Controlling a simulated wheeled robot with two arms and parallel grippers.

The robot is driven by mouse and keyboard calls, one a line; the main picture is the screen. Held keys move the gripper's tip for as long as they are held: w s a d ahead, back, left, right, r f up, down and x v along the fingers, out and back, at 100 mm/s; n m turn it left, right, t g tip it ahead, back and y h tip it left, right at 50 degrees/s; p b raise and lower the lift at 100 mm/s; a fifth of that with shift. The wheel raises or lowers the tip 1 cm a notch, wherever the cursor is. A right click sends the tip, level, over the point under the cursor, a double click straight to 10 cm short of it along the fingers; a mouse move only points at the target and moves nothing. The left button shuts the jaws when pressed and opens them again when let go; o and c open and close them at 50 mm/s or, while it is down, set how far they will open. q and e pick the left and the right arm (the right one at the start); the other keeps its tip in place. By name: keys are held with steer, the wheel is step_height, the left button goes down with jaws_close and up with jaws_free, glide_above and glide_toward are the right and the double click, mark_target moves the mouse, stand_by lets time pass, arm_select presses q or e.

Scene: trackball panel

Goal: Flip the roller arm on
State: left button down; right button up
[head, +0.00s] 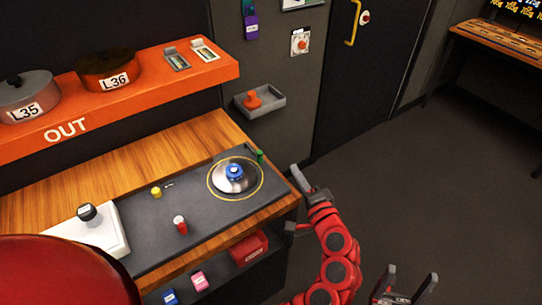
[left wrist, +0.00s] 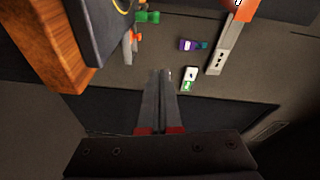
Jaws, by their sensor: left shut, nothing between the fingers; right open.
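A dark panel (head: 135,205) lies on the wooden counter and carries a blue trackball (head: 235,171) on a silver dome inside a yellow ring. A small green piece (head: 260,155) stands at the panel's far right corner and may be the roller arm; its position is too small to read. Green parts (left wrist: 148,17) also show near the panel edge in the left wrist view. My left gripper (head: 298,172) is shut and empty, right of the counter's corner and apart from the green piece. Its fingers (left wrist: 160,73) are together in the left wrist view. My right gripper (head: 409,286) is open and empty at lower right.
An orange shelf (head: 170,85) overhangs the back. A grey wall tray (head: 268,108) sits beyond the counter. Open floor lies right.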

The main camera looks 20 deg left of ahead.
mark_target(268, 172)
arm_select(q)
steer(key=w+a+p, duration=0.1)
steer(key=a, duration=0.1)
steer(key=w+a+p, duration=0.1)
steer(key=w+a, duration=0.1)
steer(key=a, duration=0.1)
steer(key=w+a+p, duration=0.1)
steer(key=w+a, duration=0.1)
steer(key=shift+w+a+f, duration=0.1)
steer(key=shift+a+f, duration=0.3)
steer(key=shift+s+a+f+p, duration=0.1)
steer(key=shift+s+a+p, duration=0.2)
steer(key=shift+a, duration=0.15)
steer(key=shift+w+f, duration=0.1)
steer(key=shift+s+a+m+t+h+p, duration=0.2)
steer(key=shift+s+m+t+h+p, duration=0.1)
steer(key=shift+s+h+p, duration=0.15)
